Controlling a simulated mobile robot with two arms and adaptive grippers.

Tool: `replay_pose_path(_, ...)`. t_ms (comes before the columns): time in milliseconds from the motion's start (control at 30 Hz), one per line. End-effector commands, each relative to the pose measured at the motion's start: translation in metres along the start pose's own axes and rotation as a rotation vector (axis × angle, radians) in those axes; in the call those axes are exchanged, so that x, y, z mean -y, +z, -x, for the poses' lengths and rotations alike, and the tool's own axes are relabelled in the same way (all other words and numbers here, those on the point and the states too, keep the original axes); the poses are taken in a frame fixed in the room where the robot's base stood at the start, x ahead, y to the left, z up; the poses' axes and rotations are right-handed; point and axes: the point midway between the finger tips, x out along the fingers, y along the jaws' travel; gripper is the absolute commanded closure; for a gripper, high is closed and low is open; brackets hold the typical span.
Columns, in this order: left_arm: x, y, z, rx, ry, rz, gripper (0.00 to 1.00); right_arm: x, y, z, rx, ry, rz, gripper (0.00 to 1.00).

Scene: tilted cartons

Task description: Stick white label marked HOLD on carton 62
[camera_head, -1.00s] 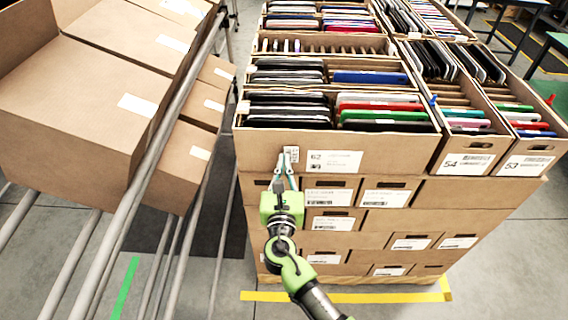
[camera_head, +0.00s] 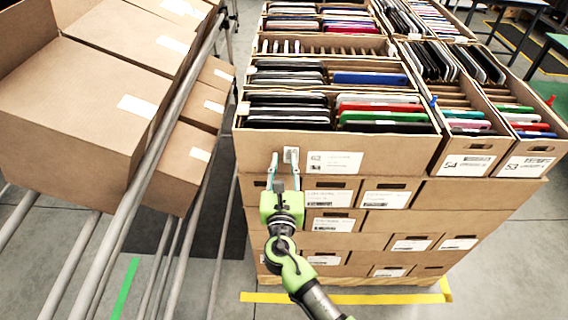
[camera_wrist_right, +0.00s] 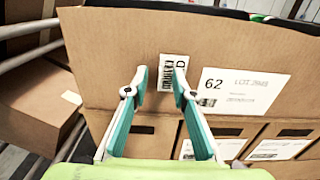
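Carton 62 (camera_head: 400,160) is the front left open carton on top of the stack, full of thin devices. Its printed number label (camera_head: 335,162) is on its front face, and also shows in the right wrist view (camera_wrist_right: 240,92). The white HOLD label (camera_head: 291,154) lies against the same face, left of the number label. In the right wrist view the HOLD label (camera_wrist_right: 174,62) shows a barcode and a "D"; the rest is partly behind a finger. My right gripper (camera_head: 286,162) is open, its fingertips apart in front of the label. My left gripper is out of view.
Cartons 54 (camera_head: 460,163) and 53 (camera_head: 524,165) stand to the right on the same stack. A rack with tilted closed cartons (camera_head: 75,110) and metal rails (camera_head: 152,165) is close on the left. Yellow tape (camera_head: 350,298) marks the floor in front.

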Motion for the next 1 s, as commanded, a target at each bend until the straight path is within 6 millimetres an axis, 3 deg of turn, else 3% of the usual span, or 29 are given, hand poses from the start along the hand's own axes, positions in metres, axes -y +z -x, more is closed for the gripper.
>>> replay_pose_path(367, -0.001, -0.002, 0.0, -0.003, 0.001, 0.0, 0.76, 0.0, -0.002, 0.009, -0.002, 0.0, 0.0, 0.76)
replay_pose_path(800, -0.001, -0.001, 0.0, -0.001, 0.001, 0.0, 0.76, 0.0, -0.001, 0.096, -0.002, 0.001, 0.0, 0.76)
replay_pose_path(1000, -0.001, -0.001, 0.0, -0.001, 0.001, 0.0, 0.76, 0.0, -0.001, 0.117, 0.0, 0.0, 0.001, 0.76)
